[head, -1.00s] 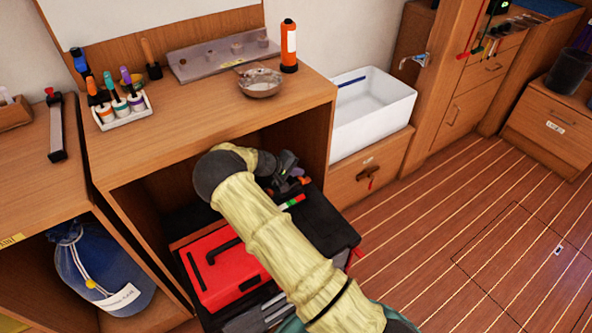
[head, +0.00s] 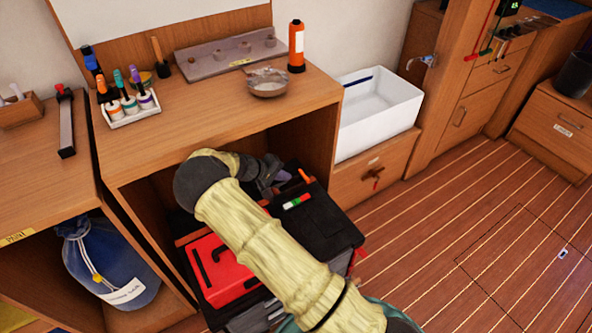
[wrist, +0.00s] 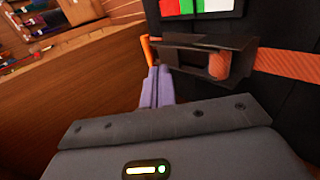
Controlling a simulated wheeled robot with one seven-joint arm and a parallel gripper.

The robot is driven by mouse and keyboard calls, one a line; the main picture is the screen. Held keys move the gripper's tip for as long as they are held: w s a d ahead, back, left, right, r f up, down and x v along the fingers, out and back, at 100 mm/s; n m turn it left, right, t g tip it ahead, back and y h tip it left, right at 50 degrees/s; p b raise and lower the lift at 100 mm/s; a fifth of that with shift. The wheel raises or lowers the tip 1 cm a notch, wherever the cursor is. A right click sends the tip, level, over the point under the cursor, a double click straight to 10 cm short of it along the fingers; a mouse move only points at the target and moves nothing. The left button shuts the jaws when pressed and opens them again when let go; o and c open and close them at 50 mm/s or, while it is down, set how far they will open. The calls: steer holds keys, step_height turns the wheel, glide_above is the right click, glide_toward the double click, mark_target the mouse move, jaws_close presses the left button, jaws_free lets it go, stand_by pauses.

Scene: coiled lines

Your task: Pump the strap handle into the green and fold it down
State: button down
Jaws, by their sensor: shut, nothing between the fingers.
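The strap's dark ratchet buckle (wrist: 213,62) shows in the wrist view, with the orange webbing (wrist: 285,65) running right across a black case. A narrow orange piece (wrist: 147,48) stands at the buckle's left side; it may be the handle's edge. The red, white and green gauge (wrist: 197,6) is cut off at the top; it also shows on the black case in the head view (head: 297,201). Its reading is too small to tell. My gripper (wrist: 157,88) is shut and empty, its purple fingers just left of the buckle; I cannot tell whether they touch it. My forearm partly hides the case in the head view.
The strapped black case (head: 325,225) and a red toolbox (head: 215,272) sit in the open bay under a wooden bench (head: 205,125). The bay's side walls and top are close to my arm.

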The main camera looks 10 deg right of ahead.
steer(key=s+a, duration=0.1)
steer(key=a, duration=0.3)
steer(key=s+a, duration=0.1)
steer(key=a, duration=0.1)
steer(key=shift+s+a, duration=0.1)
steer(key=shift+s, duration=0.2)
steer(key=shift+f, duration=0.1)
